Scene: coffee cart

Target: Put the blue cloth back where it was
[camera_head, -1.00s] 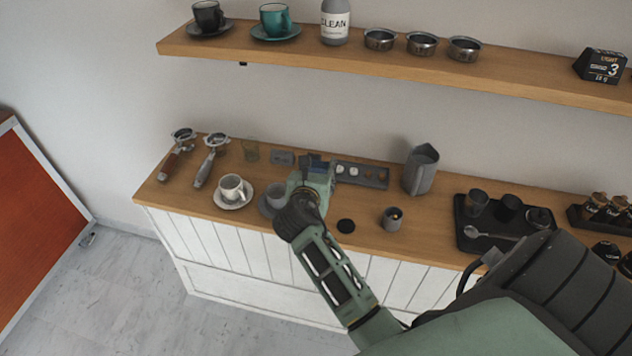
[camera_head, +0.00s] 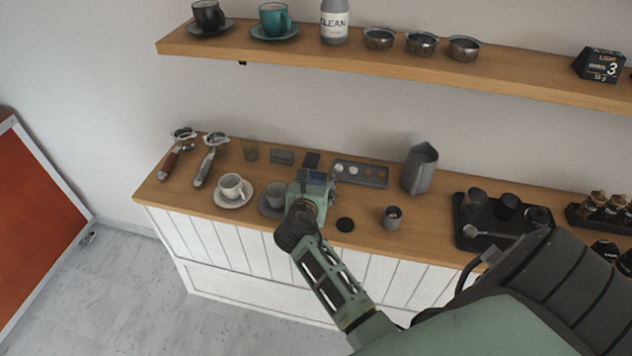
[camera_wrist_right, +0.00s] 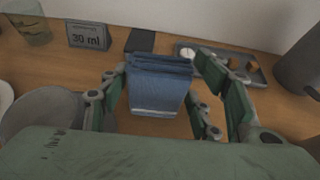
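The blue cloth (camera_wrist_right: 160,85) is folded, with a pale stripe near its lower edge. I cannot tell how far the cloth is above the counter. My left gripper is not in view.
Behind the gripper are a small black block (camera_head: 312,160), a "30 ml" card (camera_head: 282,157) and a dark tray (camera_head: 360,174). A grey cup (camera_head: 275,193) and white cup (camera_head: 231,186) stand left. A grey pitcher (camera_head: 420,168) stands right. The shelf (camera_head: 400,67) overhangs behind.

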